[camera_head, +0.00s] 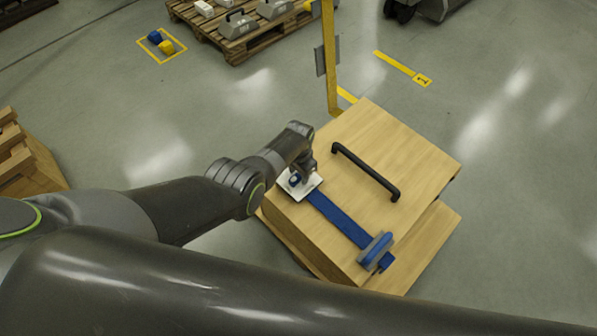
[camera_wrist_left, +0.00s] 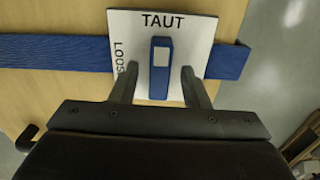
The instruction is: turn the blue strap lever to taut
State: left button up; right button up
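The blue lever (camera_wrist_left: 160,75) with a pale patch on it sits on a white plate (camera_wrist_left: 205,28) in the left wrist view. The plate reads TAUT at the top and LOOSE along its left side. The lever lies upright in this view, its upper end just below TAUT. My left gripper (camera_wrist_left: 160,84) is open, one finger on each side of the lever with gaps between. In the head view the left gripper (camera_head: 301,172) is over the plate (camera_head: 312,184) and partly hides the lever (camera_head: 295,181). My right gripper is out of view.
The blue strap (camera_head: 338,218) runs across the wooden crate (camera_head: 420,160) under the plate to a blue and grey piece (camera_head: 377,251) near the crate's edge. A black handle (camera_head: 365,172) stands up beside the strap. A yellow post (camera_head: 329,60) stands behind the crate.

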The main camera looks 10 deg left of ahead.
pick_arm(q)
jog(key=shift+r, duration=0.2)
notch_tip(320, 180, up, 3)
jog(key=p, duration=0.3)
jog(key=shift+r, duration=0.1)
notch_tip(320, 180, up, 14)
jog(key=p, duration=0.6)
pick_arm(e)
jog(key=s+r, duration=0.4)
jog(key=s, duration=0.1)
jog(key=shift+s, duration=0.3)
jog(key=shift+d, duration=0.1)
